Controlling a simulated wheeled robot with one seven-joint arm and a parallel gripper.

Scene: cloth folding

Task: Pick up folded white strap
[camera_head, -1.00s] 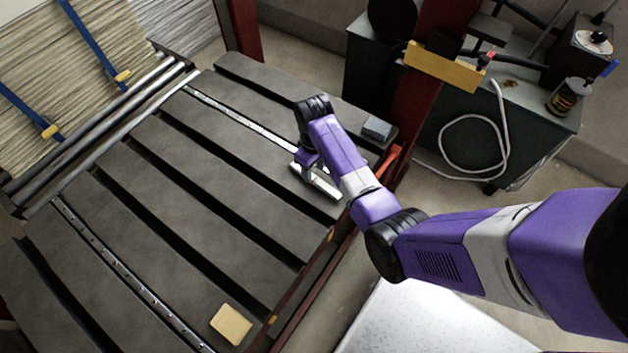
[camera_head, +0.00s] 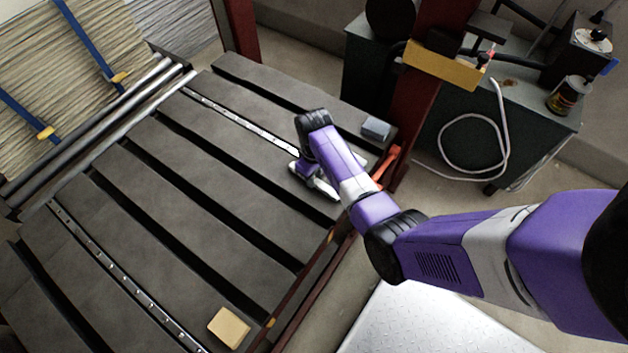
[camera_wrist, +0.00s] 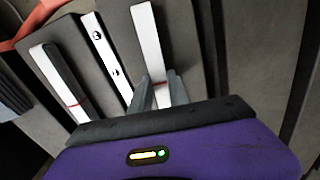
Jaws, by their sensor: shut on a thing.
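A folded white strap (camera_wrist: 147,37) runs down between the fingers of my gripper (camera_wrist: 159,90) in the wrist view. My gripper is shut on the strap near its lower end. That end is partly hidden by the fingers and the gripper body. In the head view my gripper (camera_head: 317,181) is low over the far right part of the slatted dark bed, and the strap is too small and covered to make out well. A second white strap (camera_wrist: 58,80), with a dark side and a thin red band, lies to the left in the wrist view, apart from the gripper.
A metal strip with holes (camera_wrist: 105,55) lies between the two straps. A grey block (camera_head: 376,128) sits near the bed's right corner, by a red post. A tan block (camera_head: 229,327) lies at the near edge. The dark slats (camera_head: 190,190) are otherwise largely clear.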

